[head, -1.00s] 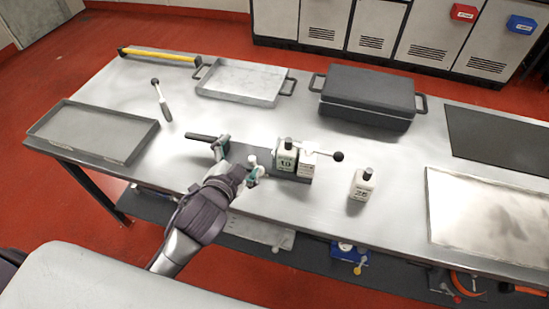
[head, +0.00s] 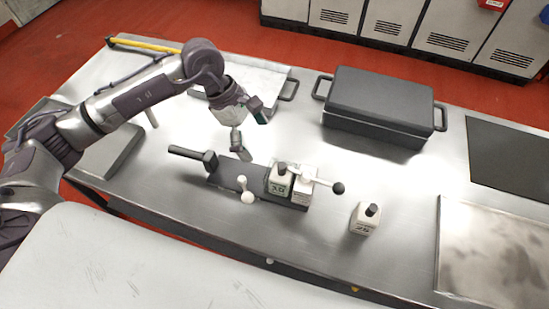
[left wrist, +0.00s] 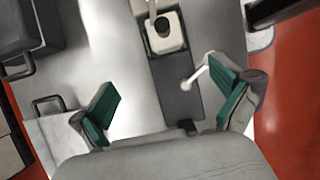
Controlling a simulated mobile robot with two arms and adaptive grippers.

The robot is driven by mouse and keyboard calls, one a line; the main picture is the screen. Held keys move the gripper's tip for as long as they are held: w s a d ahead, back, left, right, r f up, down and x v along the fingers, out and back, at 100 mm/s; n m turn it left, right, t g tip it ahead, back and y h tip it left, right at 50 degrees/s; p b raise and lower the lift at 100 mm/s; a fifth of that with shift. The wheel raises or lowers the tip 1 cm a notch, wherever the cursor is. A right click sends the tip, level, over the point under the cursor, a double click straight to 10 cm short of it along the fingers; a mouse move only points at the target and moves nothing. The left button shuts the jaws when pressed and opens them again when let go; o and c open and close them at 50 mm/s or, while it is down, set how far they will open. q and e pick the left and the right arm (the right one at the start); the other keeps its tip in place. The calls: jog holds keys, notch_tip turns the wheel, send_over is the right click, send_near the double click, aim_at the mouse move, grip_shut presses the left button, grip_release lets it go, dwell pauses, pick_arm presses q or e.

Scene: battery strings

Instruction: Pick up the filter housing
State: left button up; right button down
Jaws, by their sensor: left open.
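No thing in view is clearly marked as the filter housing, so I cannot tell which one it is. A dark fixture (head: 222,172) on the table bears two white blocks side by side, a left block (head: 279,183) with a dark cap and a right block (head: 303,188). A third white block (head: 365,220) with a dark cap stands alone to the right. My left gripper (head: 250,133) is open and empty above the table, behind the fixture. In the left wrist view its green-padded fingers (left wrist: 168,108) are spread, with a capped white block (left wrist: 160,32) beyond them.
A white-knobbed lever (head: 246,190) stands at the fixture's front; a black-knobbed lever (head: 330,186) reaches right. A dark lidded case (head: 380,100) stands behind. A grey tray (head: 118,155) is at left, a metal sheet (head: 490,240) at right.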

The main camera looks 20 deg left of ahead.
aim_at(272, 173)
pick_arm(q)
jog(key=p+x, duration=0.1)
jog(key=x, duration=0.2)
jog(key=p+x, duration=0.1)
jog(key=x, duration=0.2)
jog(key=s+p+x, duration=0.1)
jog(key=x, duration=0.1)
jog(key=shift+a+f, duration=0.15)
jog(key=shift+f, duration=0.35)
jog(key=p+x, duration=0.1)
jog(key=x, duration=0.2)
jog(key=shift+f, duration=0.35)
jog(key=shift+f+p, duration=0.25)
jog(key=shift+p, duration=0.05)
jog(key=c, duration=1.7)
jog(key=shift+w, duration=0.1)
jog(key=shift+c, duration=0.6)
pick_arm(e)
jog(key=s+r, duration=0.2)
jog(key=r, duration=0.1)
jog(key=s+r, duration=0.1)
jog(key=shift+d+r, duration=0.15)
jog(key=shift+r, duration=0.15)
